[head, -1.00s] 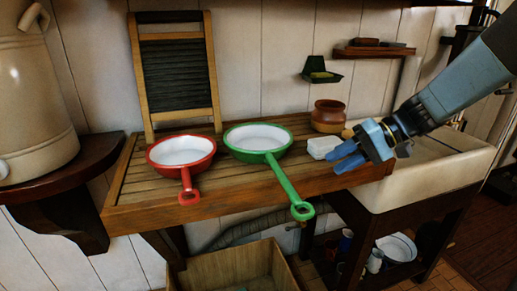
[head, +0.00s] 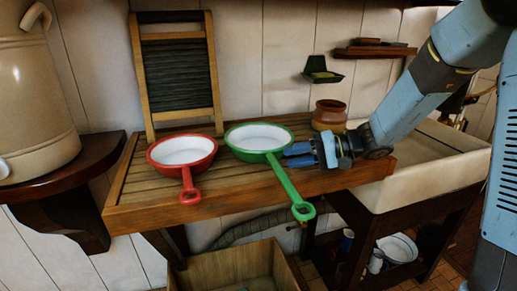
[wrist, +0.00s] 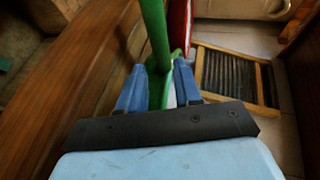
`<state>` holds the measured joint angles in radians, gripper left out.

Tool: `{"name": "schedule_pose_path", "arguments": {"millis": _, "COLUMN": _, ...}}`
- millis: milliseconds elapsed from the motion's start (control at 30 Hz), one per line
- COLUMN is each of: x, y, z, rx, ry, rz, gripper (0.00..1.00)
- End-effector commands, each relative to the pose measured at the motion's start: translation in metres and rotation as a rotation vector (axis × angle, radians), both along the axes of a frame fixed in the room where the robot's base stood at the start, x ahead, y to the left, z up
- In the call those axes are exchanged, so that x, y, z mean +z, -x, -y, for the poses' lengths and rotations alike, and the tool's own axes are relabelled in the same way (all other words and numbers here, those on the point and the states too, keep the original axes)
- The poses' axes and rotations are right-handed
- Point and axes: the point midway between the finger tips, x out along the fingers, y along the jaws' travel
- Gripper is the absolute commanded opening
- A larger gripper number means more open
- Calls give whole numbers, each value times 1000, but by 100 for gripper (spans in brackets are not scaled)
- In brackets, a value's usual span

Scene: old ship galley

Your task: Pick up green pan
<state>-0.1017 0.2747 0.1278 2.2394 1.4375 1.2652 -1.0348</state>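The green pan (head: 257,137) has a white inside and a long green handle with a ring end. It rests on the slatted wooden board, its handle sticking out over the front edge. My gripper (head: 289,156) has blue fingers and points left, close to where the handle meets the pan. In the wrist view, the green handle (wrist: 155,35) runs down between the two spread fingers, with gaps seen beside it. The gripper is open; I cannot tell whether either finger touches the pan.
A red pan (head: 183,151) stands just left of the green pan. A washboard (head: 176,75) leans on the wall behind. A brown pot (head: 329,115) stands at the back right, beside the white sink (head: 440,155). A wooden crate (head: 230,268) lies below the board.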

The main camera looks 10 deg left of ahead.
Motion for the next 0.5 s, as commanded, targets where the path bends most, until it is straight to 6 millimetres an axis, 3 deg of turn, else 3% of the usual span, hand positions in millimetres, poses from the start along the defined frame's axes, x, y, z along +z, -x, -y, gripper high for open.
{"name": "schedule_pose_path", "arguments": {"millis": 333, "x": -5, "y": 3, "z": -19, "rx": 2, "ry": 1, "rz": 0, "gripper": 34}}
{"name": "schedule_pose_path", "arguments": {"millis": 500, "x": -10, "y": 6, "z": -40, "rx": 4, "ry": 1, "rz": 0, "gripper": 34}}
